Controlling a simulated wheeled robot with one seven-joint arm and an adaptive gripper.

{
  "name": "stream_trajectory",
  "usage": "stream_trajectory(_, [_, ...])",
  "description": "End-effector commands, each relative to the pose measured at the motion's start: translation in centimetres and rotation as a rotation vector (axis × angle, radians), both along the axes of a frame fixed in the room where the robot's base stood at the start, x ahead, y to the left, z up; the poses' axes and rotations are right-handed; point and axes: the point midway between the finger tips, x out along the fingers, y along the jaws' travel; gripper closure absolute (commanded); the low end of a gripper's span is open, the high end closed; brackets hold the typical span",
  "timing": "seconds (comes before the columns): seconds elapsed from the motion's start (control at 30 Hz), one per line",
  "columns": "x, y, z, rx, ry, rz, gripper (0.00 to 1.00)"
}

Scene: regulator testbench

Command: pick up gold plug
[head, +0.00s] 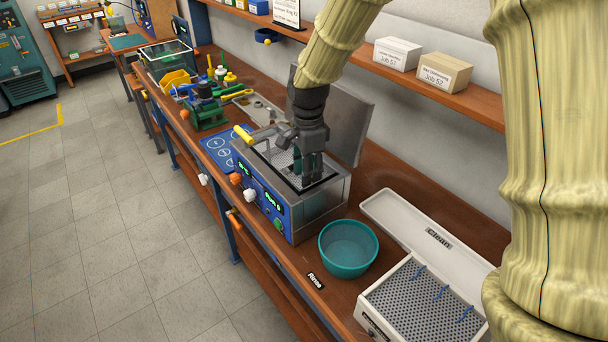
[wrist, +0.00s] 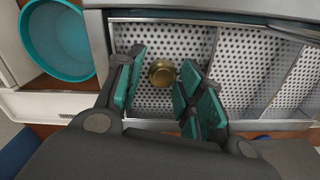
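The gold plug (wrist: 162,73) is a small round brass-coloured piece in the wrist view. It sits on the perforated metal floor of one compartment of the basket in the steel cleaner box (head: 322,203). My gripper (wrist: 154,88) is open above that compartment, with a teal-padded finger on each side of the plug in the picture. I cannot tell how far the fingertips are above the floor. In the head view my gripper (head: 309,172) reaches down into the box and hides the plug.
A teal bowl (head: 348,248) stands right of the box, with a white perforated tray (head: 425,308) beyond it. The raised lid (head: 350,125) stands behind the box. Basket dividers (wrist: 213,50) bound the compartment. A yellow-handled tool (head: 243,134) lies at the box's left edge.

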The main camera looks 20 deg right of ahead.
Motion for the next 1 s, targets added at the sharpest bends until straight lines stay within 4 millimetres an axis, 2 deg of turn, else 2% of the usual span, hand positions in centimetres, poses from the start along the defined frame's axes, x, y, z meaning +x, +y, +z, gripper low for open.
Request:
stream_trajectory(0.23, [-0.1,0.0,-0.2,0.000,0.002,0.000,0.62])
stream_trajectory(0.43, [-0.1,0.0,-0.2,0.000,0.002,0.001,0.97])
stream_trajectory(0.77, [0.0,0.0,-0.1,-0.001,0.001,0.001,0.98])
stream_trajectory(1.0, [0.0,0.0,1.5,-0.002,-0.002,0.000,0.98])
